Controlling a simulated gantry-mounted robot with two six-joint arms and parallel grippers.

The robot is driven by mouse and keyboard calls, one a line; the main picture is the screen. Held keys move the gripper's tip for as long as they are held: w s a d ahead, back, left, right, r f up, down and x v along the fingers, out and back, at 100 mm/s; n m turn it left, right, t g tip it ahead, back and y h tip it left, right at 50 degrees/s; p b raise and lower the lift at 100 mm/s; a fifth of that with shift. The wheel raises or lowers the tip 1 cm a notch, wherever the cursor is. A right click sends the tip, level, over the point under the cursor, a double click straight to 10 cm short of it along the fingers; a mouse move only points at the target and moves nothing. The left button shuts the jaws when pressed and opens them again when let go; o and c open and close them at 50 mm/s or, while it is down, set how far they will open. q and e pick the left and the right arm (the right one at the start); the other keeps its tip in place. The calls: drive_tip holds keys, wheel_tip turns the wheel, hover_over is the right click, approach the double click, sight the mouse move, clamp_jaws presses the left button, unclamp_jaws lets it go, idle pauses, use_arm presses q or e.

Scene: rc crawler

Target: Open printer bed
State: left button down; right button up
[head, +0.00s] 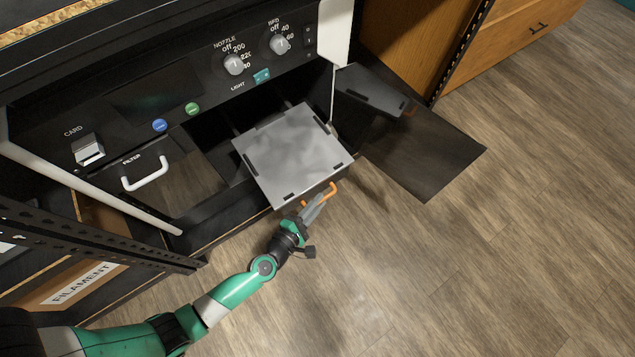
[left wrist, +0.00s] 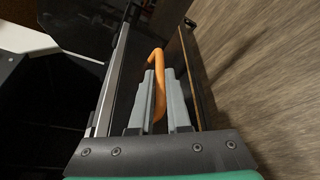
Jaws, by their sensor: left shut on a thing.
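The printer bed, a grey square plate (head: 292,155), sticks out of the black printer's opening toward the floor side. An orange handle (head: 332,188) is on its front edge. My left gripper (head: 318,199) is at this handle. In the left wrist view its two grey fingers (left wrist: 160,98) are shut on the orange handle (left wrist: 157,62), which passes between them. The printer's dark door (head: 425,155) stands swung open to the right of the bed. My right gripper is not in view.
The printer front carries two knobs (head: 234,65), a blue button (head: 160,125), a green button (head: 192,109) and a white filter handle (head: 145,174). A black perforated rack rail (head: 100,245) is at lower left. Wood floor (head: 480,260) is free at right.

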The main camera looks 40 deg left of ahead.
use_arm(q)
drive_tip(key=shift+d, duration=0.3)
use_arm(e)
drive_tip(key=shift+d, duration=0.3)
use_arm(q)
drive_tip(key=shift+a, duration=0.1)
drive_tip(key=c, duration=1.2)
unclamp_jaws()
drive_tip(key=shift+o, duration=0.2)
drive_tip(key=p+v, duration=0.3)
drive_tip(key=v, duration=0.8)
drive_tip(key=shift+s, duration=0.35)
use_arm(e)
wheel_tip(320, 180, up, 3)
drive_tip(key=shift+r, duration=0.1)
use_arm(q)
drive_tip(key=shift+r, duration=0.1)
